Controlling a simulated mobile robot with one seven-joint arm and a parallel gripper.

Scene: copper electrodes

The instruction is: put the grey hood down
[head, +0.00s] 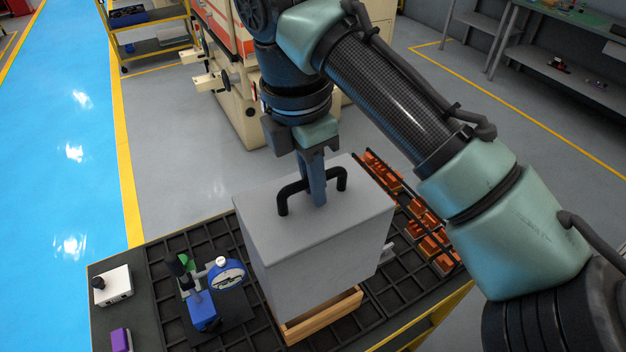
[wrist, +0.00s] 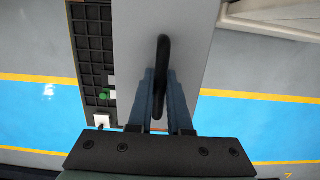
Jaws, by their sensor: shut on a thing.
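The grey hood (head: 315,235) is a box with a black bar handle (head: 293,186) on its top. My gripper (head: 317,190) is shut on the handle from above. In the wrist view my gripper (wrist: 161,100) has a finger on each side of the handle (wrist: 163,60), over the hood's flat grey top (wrist: 190,40). The hood looks roughly upright and covers part of a wooden tray or frame (head: 325,316) at its front lower edge. Whether the hood touches anything below is hard to tell. What is under it is mostly hidden.
The bench has a black gridded top (head: 170,255). A blue dial gauge on a stand (head: 228,275), a white box (head: 112,286) and a purple block (head: 121,340) are left of the hood. Copper electrodes (head: 425,225) stand in a rack on the right. A machine (head: 235,100) stands behind.

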